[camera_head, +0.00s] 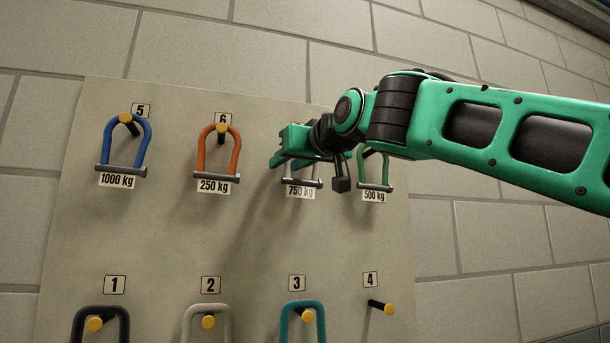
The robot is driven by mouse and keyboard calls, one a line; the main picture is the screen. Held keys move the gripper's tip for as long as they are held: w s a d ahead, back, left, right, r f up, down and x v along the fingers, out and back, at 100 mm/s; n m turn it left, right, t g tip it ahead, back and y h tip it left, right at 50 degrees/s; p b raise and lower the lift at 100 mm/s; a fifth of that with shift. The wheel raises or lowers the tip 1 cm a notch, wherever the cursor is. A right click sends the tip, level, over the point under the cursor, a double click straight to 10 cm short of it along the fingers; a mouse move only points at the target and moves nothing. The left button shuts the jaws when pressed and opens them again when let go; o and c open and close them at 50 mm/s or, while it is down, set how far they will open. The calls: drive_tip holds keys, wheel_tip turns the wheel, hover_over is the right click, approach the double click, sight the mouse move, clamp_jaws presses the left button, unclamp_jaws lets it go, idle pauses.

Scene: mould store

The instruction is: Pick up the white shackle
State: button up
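My gripper (287,150) is at the upper row of a board, in front of the shackle (301,182) labelled 750 kg. It hides most of that shackle; only its grey pin and short pale lengths of its legs show, so I cannot be sure of its colour. Whether the fingers are open or touch it cannot be seen. A pale, off-white shackle (188,320) hangs on the peg under number 2 in the lower row, cut off by the bottom edge.
The board (160,235) on the block wall also bears a blue shackle (109,140), an orange one (203,150), a green one (386,170), a black one (78,318) and a teal one (284,318). The peg (378,306) under number 4 is bare.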

drive_tip(key=shift+w+a, duration=0.1)
drive_tip(key=shift+w, duration=0.05)
clamp_jaws()
drive_tip(key=shift+r, duration=0.2)
drive_tip(key=shift+r, duration=0.55)
drive_tip(key=shift+s+d, duration=0.2)
drive_tip(key=shift+s, duration=0.05)
drive_tip(key=v, duration=1.7)
drive_tip(key=shift+s, duration=0.2)
